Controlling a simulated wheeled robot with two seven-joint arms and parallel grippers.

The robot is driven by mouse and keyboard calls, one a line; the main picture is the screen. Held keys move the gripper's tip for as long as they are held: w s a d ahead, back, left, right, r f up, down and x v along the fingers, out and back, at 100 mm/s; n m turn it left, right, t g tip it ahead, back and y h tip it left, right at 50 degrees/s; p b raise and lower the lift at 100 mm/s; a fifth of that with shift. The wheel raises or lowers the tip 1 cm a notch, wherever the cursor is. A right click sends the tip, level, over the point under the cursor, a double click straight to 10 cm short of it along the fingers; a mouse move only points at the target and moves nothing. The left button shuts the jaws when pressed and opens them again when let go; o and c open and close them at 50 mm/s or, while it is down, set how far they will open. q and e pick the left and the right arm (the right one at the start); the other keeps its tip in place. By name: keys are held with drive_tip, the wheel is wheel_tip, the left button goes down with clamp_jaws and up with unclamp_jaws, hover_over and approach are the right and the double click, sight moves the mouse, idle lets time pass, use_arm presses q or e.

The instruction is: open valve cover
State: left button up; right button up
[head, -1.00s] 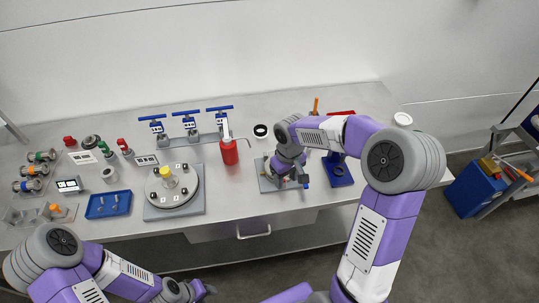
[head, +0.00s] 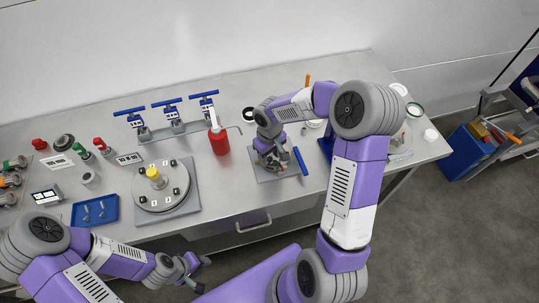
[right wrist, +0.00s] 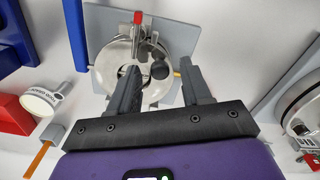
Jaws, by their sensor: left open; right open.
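A round metal valve body with a cover (right wrist: 118,52) sits on a grey square plate (right wrist: 178,38), seen in the right wrist view. A lever with a red grip (right wrist: 138,32) and a black knob (right wrist: 160,70) are on it. My right gripper (right wrist: 159,74) is open, its two fingers spread over the valve with the black knob showing between them; I cannot tell whether they touch it. In the head view the right gripper (head: 271,158) is over the same plate (head: 262,176) and hides most of the valve. My left gripper (head: 195,272) is open, low in front of the bench, away from the valve.
A blue bar (head: 300,162) lies close right of the right gripper. A red bottle (head: 219,143) stands to the left, beside a round turntable (head: 160,187) with a yellow-capped part. Blue-handled valves (head: 172,115) stand behind. The bench front edge has a drawer handle (head: 253,222).

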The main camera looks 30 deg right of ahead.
clamp_jaws()
idle(0.3)
